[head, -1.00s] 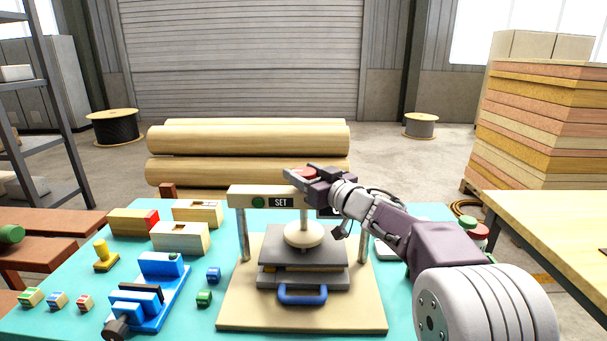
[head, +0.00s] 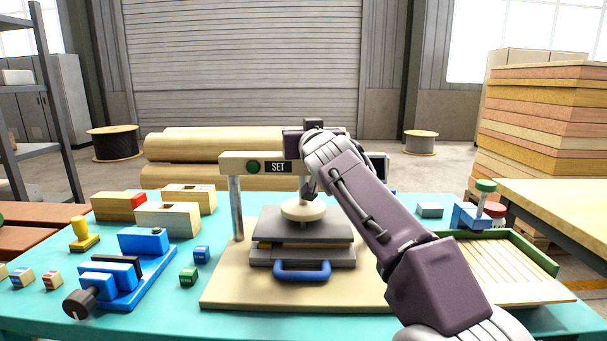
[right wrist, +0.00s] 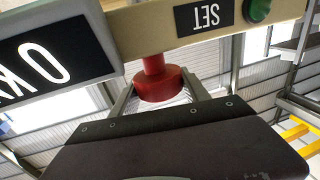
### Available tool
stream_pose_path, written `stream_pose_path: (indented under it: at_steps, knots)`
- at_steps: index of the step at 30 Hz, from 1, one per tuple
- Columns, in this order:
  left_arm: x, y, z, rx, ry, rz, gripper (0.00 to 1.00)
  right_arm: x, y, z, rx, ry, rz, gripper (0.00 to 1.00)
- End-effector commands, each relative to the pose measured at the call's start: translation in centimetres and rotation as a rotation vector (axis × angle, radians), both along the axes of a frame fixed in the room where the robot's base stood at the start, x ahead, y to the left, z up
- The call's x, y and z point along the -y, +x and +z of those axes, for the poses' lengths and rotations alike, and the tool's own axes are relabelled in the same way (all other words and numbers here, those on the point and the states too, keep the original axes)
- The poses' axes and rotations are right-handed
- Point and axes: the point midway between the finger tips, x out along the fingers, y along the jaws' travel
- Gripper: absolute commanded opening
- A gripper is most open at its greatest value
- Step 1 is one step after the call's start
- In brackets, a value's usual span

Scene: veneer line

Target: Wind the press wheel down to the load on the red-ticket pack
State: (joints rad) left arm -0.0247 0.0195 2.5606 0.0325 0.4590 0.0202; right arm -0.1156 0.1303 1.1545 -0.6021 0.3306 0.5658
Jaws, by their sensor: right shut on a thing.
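The press (head: 238,205) stands on a tan base at the table's middle, with a SET label and a green button on its crossbar. My right gripper (right wrist: 158,92) is shut on the red wheel grip (right wrist: 155,80) above the crossbar. In the head view my own wrist hides that grip. Below, the pale round press foot (head: 303,208) appears to rest on the upper grey plate (head: 275,226). A thin yellowish pack (head: 262,246) shows between the grey plates, above a blue handle (head: 302,275). No red ticket is visible on it. My left gripper is out of view.
A display (right wrist: 45,60) beside the label has cut-off, upside-down lettering. Left on the table are wooden blocks (head: 168,218), a blue clamp-like device (head: 140,270) and small cubes (head: 189,275). A green-edged slatted tray (head: 500,265) lies right, close to my arm.

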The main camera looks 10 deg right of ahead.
Motion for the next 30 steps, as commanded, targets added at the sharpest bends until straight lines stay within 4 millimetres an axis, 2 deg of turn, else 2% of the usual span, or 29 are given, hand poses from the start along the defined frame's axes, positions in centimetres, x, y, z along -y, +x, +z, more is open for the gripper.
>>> stream_pose_path:
  at_steps: [1, 6, 11, 19, 30]
  knots:
    - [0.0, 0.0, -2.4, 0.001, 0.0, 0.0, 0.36, -0.4, 0.2, -1.7, -0.01, 0.001, -0.021, 0.13]
    - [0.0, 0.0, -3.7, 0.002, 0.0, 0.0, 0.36, -0.3, 0.2, -1.1, -0.017, 0.005, -0.146, 0.13]
    - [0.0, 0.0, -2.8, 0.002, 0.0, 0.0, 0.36, -0.3, 0.2, -0.5, -0.018, 0.007, -0.283, 0.13]
    - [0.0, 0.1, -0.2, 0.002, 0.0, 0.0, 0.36, -0.1, 0.2, -0.2, -0.018, 0.009, -0.491, 0.13]
    - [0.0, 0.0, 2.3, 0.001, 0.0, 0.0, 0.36, 0.1, 0.0, -0.4, -0.015, 0.01, -0.642, 0.13]
